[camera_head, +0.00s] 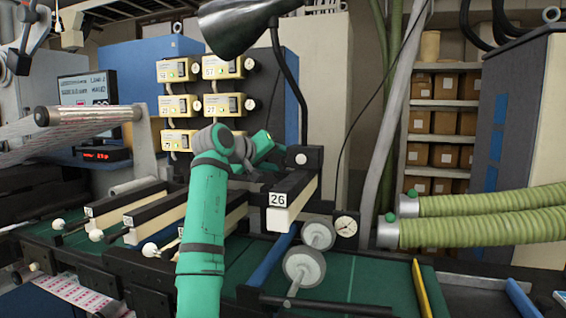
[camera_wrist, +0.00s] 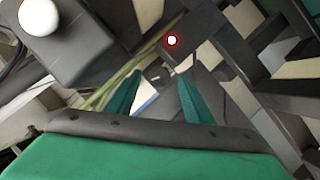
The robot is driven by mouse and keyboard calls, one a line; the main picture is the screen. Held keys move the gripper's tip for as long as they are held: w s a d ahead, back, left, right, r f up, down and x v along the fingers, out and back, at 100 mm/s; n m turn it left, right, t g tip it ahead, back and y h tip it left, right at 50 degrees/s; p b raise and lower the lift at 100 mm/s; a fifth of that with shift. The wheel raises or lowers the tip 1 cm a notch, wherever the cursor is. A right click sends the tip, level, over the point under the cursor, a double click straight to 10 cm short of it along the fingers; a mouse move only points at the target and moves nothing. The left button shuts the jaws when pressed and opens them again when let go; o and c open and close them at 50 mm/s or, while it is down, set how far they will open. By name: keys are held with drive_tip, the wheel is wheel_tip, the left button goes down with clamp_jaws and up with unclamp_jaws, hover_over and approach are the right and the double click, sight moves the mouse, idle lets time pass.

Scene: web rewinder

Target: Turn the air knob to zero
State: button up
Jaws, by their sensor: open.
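My gripper (camera_wrist: 158,84) is open and empty in the wrist view, its two green fingers apart. In the head view, my teal arm rises through the middle and hides part of the machine. A white round knob (camera_wrist: 40,18) on a dark block shows at the upper left of the wrist view, off to the side of the fingers. In the head view, a round white-faced gauge (camera_head: 346,226) sits right of the block marked 26 (camera_head: 278,199). A small pale knob (camera_head: 301,158) sits on the black housing. I cannot tell which knob is the air knob.
A red light (camera_wrist: 172,40) glows beyond the fingers. Yellow control boxes (camera_head: 223,67) with small knobs hang on the dark panel behind. A black lamp (camera_head: 238,25) hangs above the arm.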

drive_tip(key=shift+x, duration=0.9)
drive_tip(key=c, duration=1)
drive_tip(key=shift+n+h, duration=0.7)
drive_tip(key=shift+n, duration=0.5)
drive_tip(key=shift+c, duration=0.2)
drive_tip(key=o, duration=1)
drive_tip(key=shift+o, duration=0.2)
drive_tip(key=v, duration=1.1)
drive_tip(key=shift+f, duration=0.15)
